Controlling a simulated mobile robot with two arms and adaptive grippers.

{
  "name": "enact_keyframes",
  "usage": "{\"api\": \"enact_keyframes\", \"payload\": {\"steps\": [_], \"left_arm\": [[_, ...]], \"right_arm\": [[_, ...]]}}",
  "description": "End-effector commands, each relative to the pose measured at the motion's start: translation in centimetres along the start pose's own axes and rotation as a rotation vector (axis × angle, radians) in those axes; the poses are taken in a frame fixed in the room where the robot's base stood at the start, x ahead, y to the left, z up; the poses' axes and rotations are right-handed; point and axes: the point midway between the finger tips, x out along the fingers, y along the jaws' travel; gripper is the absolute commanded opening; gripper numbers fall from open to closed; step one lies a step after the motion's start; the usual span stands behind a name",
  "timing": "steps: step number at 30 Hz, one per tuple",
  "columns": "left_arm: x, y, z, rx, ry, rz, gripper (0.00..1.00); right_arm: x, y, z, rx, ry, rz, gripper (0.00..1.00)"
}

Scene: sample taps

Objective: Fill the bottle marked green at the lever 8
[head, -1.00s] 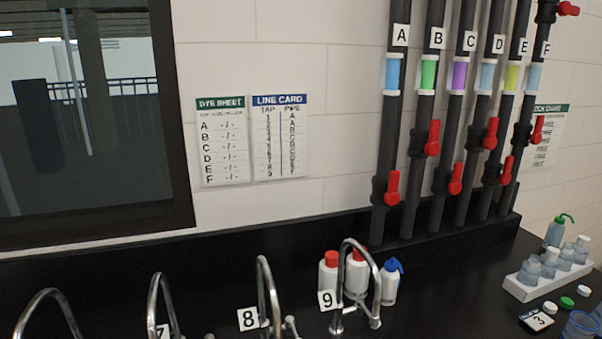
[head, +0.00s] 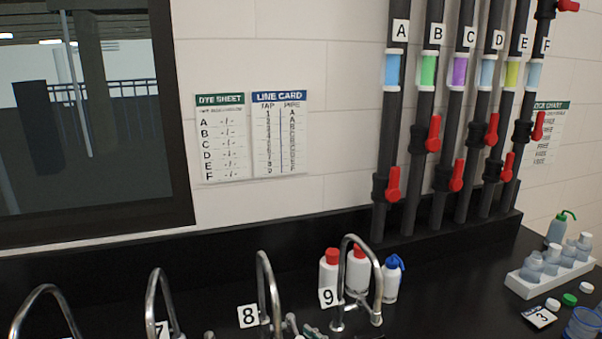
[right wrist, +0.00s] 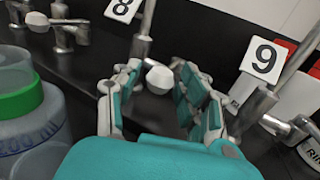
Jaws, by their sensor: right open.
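The tap marked 8 (head: 263,285) stands at the bottom middle of the head view; its number plate (right wrist: 122,8) tops the right wrist view. A white round lever knob (right wrist: 160,79) sits low beside the tap 8 post. My right gripper (right wrist: 156,68) is open, its teal fingers on either side of the knob; contact cannot be told. A translucent grey bottle with a green band (right wrist: 22,115) is close at the left of the right wrist view. What holds or supports it is hidden. My left gripper is not in view.
Tap 9 (head: 346,275) stands close to the right, with red-capped and blue-capped bottles (head: 392,280) behind it. Pipes A to F (head: 427,140) carry red valves. A white rack of bottles (head: 545,283) and loose caps (head: 569,299) are at right. Another tap (head: 155,300) is left.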

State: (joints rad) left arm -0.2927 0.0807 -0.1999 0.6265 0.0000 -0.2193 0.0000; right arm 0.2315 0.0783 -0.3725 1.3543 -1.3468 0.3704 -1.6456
Motion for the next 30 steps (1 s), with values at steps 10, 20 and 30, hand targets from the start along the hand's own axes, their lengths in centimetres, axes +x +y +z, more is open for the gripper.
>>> {"api": "enact_keyframes", "payload": {"steps": [10,20,30], "left_arm": [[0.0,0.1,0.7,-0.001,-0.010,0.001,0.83],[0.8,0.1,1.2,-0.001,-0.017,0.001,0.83],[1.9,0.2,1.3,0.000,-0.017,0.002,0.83]], "right_arm": [[0.2,0.0,0.0,0.001,0.000,0.000,0.42],[0.0,-1.7,-0.1,-0.001,0.000,-0.001,0.42],[-0.3,-4.6,-0.1,-0.001,0.001,-0.001,0.42]]}}
